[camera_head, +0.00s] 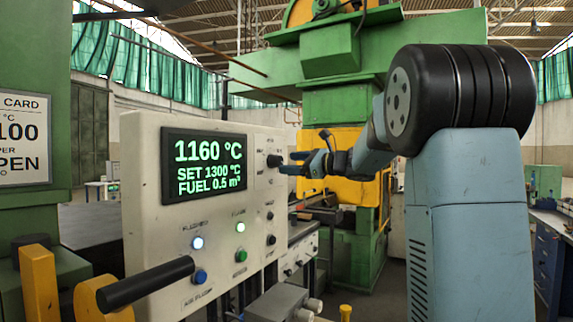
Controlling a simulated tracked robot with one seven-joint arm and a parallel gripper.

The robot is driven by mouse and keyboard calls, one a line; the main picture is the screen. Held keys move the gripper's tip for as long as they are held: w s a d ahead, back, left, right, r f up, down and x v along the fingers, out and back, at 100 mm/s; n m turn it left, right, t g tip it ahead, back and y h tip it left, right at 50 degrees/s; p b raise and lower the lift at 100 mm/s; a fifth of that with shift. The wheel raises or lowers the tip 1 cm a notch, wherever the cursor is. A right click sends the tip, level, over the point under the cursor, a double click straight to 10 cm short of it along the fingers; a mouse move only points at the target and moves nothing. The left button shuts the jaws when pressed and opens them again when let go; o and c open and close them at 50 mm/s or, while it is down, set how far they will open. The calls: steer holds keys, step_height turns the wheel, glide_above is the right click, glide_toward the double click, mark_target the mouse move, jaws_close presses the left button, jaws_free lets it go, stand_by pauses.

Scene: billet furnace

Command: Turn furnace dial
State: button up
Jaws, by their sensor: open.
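The furnace dial (274,161) is a small black knob on the upper right of the beige control panel (143,230). The panel's screen (205,166) reads 1160 °C, SET 1300 °C and FUEL 0.5 m³. My arm comes in from the right and hides part of the yellow machine behind.
A black-handled lever (145,284) sticks out in front of the panel at lower left. A grey box (283,304) lies low in front. A card sign (22,139) hangs at far left.

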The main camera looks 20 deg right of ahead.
mark_target(281, 163)
steer(key=shift+x, duration=1.85)
